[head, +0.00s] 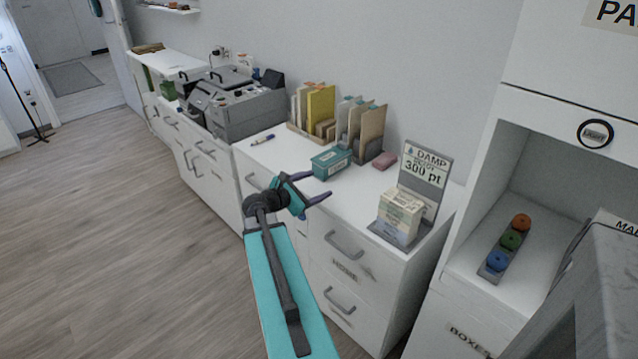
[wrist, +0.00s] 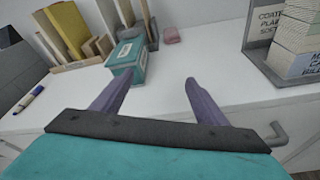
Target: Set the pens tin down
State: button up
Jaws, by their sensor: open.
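The pens tin, a small teal box with a white label (head: 331,162), stands upright on the white desk top, in front of the file sorters. In the wrist view it (wrist: 127,62) sits just beyond and left of the space between my fingers. My gripper (head: 318,186) is open and empty at the desk's front edge, short of the tin. Its two purple fingers (wrist: 156,82) are spread apart in the wrist view, and the tin appears clear of both.
File sorters (head: 357,134) stand behind the tin. A pink block (head: 384,160) lies to its right, and a marker (head: 262,139) lies to its left. A stacked-box display (head: 402,214) with a sign stands at the right end. Bare desk top lies between marker and tin.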

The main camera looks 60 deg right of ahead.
jog(key=w+a+f+m+t+y+b, duration=0.1)
jog(key=w+a+f+m+y+b, duration=0.2)
jog(key=a+f, duration=1.25)
jog(key=w+a+f+m+y+b, duration=0.2)
jog(key=a+f+y, duration=0.2)
jog(key=a+f, duration=1.1)
jog(key=s+a+f+m+g+y+b, duration=0.1)
jog(key=s+a+f+m+y, duration=0.1)
jog(key=s+a+f, duration=0.3)
jog(key=s+a+f+m+g+y+b, duration=0.1)
jog(key=s+a+f+m+y+b, duration=0.1)
jog(key=s+a+f, duration=0.4)
jog(key=s+a+f+m+y+b, duration=0.1)
jog(key=s+a+f, duration=0.4)
jog(key=a+f, duration=0.7)
jog(key=a+m+y, duration=0.1)
jog(key=a+y, duration=0.1)
jog(key=a, duration=0.3)
jog(key=shift+s+f+g+b, duration=0.25)
jog(key=shift+f+g+b, duration=0.1)
jog(key=shift+f+g, duration=0.05)
